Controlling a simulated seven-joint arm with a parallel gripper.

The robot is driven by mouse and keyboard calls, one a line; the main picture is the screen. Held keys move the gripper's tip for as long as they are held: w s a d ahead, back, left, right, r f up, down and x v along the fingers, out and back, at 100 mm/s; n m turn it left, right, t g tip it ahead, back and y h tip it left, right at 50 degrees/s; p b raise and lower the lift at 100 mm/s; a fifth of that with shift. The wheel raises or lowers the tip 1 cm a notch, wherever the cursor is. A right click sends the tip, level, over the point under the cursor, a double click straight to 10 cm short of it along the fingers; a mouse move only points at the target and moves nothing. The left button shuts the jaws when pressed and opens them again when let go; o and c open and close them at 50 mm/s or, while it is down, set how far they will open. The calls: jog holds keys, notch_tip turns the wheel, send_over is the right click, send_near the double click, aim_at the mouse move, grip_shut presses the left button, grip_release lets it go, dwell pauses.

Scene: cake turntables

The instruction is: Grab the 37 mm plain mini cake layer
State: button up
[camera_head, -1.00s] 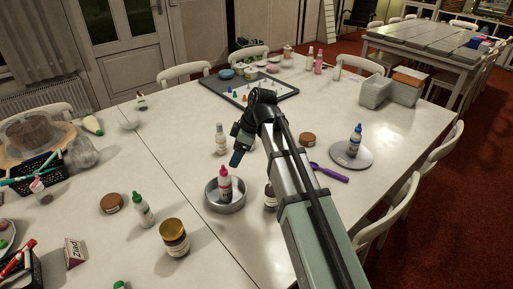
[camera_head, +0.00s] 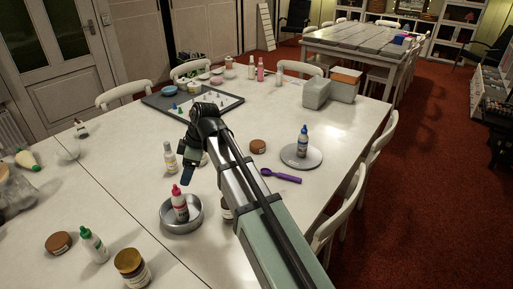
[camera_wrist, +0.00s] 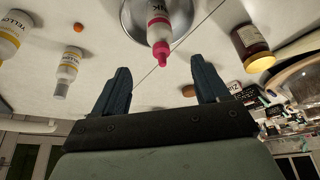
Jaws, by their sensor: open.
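Two brown round cake-like discs lie on the white table in the head view: one (camera_head: 258,146) right of my arm, one (camera_head: 59,242) at the front left. I cannot tell which, if either, is the 37 mm plain layer. My gripper (camera_head: 188,177) is above the table, just behind a red-capped bottle (camera_head: 181,205) in a round metal pan (camera_head: 168,225). In the wrist view my gripper (camera_wrist: 160,75) is open with nothing between its fingers. A small brown thing (camera_wrist: 188,91) shows partly behind one finger there. My arm hides part of the table.
A blue-capped bottle (camera_head: 303,139) stands on a grey turntable (camera_head: 290,160) with a purple spoon (camera_head: 282,177) in front. A game tray (camera_head: 155,103) lies behind.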

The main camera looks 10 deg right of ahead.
jog(key=o, duration=0.5)
jog(key=shift+d, duration=0.1)
jog(key=m+h, duration=0.1)
jog(key=h, duration=0.3)
send_over(257, 143)
notch_tip(257, 143, down, 14)
jog(key=shift+w+d+f, duration=0.1)
jog(key=shift+f, duration=0.1)
jog(key=shift+a+f, duration=0.2)
jog(key=shift+f, duration=2.4)
